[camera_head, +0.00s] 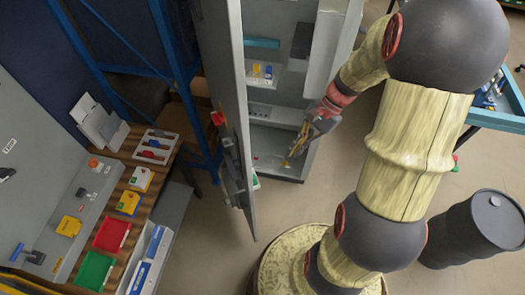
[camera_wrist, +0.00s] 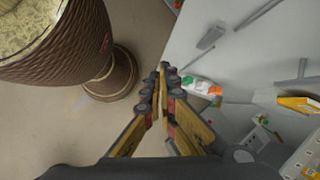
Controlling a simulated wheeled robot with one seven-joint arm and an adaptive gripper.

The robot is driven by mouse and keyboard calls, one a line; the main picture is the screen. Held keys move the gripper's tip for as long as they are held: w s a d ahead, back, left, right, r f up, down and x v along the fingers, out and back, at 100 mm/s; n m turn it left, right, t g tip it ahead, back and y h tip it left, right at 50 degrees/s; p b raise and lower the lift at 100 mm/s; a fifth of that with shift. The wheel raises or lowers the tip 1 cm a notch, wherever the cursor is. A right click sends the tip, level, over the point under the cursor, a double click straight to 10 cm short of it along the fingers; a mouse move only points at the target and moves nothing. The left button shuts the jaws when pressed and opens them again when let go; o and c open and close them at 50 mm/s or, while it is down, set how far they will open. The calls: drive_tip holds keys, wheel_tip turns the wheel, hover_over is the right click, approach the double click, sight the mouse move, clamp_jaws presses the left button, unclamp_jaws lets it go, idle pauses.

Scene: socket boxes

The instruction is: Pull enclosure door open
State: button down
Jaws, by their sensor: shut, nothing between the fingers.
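The enclosure (camera_head: 328,50) is a tall grey cabinet in the upper middle of the head view. Its grey door (camera_head: 225,65) stands swung out on the left, and the shelves inside are visible. A dark handle or latch sits on the door's outer face. My gripper (camera_head: 291,153) is right of the door, in front of the lower part of the cabinet, apart from the door in this view. In the wrist view my gripper (camera_wrist: 162,70) is shut and empty; its tips point beside a pale grey panel, and I cannot tell whether this is door or cabinet.
A wooden workbench (camera_head: 125,190) with red, green and yellow boxes is at the left, beside blue framing (camera_head: 180,70). A dark barrel (camera_head: 480,230) stands at the right, near a blue table (camera_head: 495,120).

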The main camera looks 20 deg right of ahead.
drive_tip(key=w+a+f+m+t+y+p, duration=0.1)
drive_tip(key=w+a+f+m, duration=0.3)
drive_tip(key=a, duration=0.6)
wheel_tip(320, 180, down, 3)
drive_tip(key=shift+a+r+y+p, duration=0.1)
drive_tip(key=shift+a+y+p, duration=0.1)
drive_tip(key=shift+y+p, duration=0.55)
drive_tip(key=shift+s, duration=0.1)
